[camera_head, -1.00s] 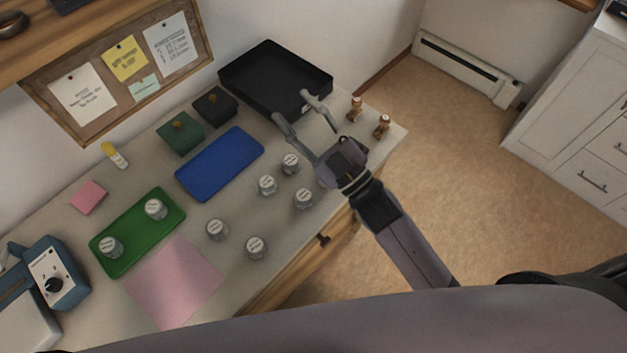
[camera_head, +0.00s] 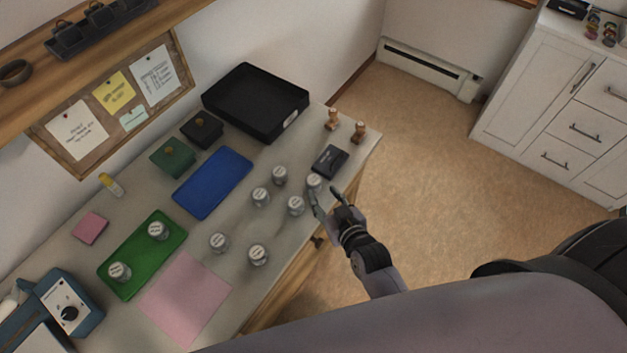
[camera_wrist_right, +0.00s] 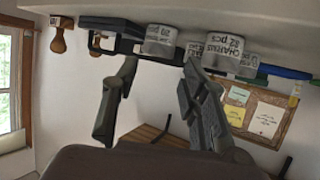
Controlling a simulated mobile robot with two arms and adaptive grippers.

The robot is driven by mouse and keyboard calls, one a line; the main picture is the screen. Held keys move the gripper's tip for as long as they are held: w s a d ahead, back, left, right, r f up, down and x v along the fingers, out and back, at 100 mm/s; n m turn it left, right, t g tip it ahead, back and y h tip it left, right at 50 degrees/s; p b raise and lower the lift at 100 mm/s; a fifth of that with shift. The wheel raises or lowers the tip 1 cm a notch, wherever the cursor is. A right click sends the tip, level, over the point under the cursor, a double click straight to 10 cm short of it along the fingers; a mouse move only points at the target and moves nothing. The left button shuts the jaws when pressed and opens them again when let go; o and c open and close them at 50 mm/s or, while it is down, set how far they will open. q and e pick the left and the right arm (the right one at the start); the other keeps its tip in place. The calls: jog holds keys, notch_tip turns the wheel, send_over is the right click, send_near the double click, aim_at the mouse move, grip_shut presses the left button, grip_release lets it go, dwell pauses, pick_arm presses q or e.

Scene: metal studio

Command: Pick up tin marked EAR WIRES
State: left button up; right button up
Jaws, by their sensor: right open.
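Several small silver tins with white labelled lids stand on the bench; the lid words are too small to read in the head view. One tin (camera_head: 314,181) stands just beyond my right gripper (camera_head: 327,198), which is open and empty near the bench's front edge. In the right wrist view, upside down, a tin (camera_wrist_right: 163,42) reading "20 pcs" shows ahead of the gap between the open fingers (camera_wrist_right: 160,72). A tin (camera_wrist_right: 226,50) that seems to read "CHARMS 82 pcs" is beside it, partly behind a finger. I cannot tell which tin is EAR WIRES. My left gripper is out of view.
A black box (camera_head: 329,161) and two wooden stamps (camera_head: 333,118) stand beyond the tins. A black tray (camera_head: 291,119), blue mat (camera_head: 212,183), green tray (camera_head: 134,251) with two tins, and pink sheet (camera_head: 185,298) lie on the bench. A drawer knob (camera_head: 318,242) sticks out in front.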

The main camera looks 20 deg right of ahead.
aim_at(314, 180)
jog(key=x, duration=0.2)
jog(key=shift+w+f, duration=0.1)
jog(key=shift+w, duration=0.3)
jog(key=shift+p+x, duration=0.65)
jog(key=shift+x, duration=1.95)
jog(key=shift+r, duration=0.25)
jog(key=c, duration=0.8)
